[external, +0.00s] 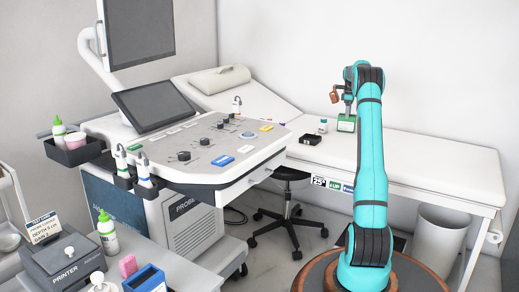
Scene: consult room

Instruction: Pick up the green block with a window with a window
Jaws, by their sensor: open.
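A green block (346,123) sits on the white padded couch, below the end of my arm. A paler patch shows on its face; at this size I cannot tell whether it is a window. My gripper (347,111) is open and points down just above the block. I cannot tell whether the fingers touch the block or reach around its top. The far side of the block is hidden.
A dark block (309,139) and a small white jar (323,126) stand left of the green block on the couch (430,160). The couch is clear to the right. An ultrasound machine (190,150) stands left, with a stool (290,215) between.

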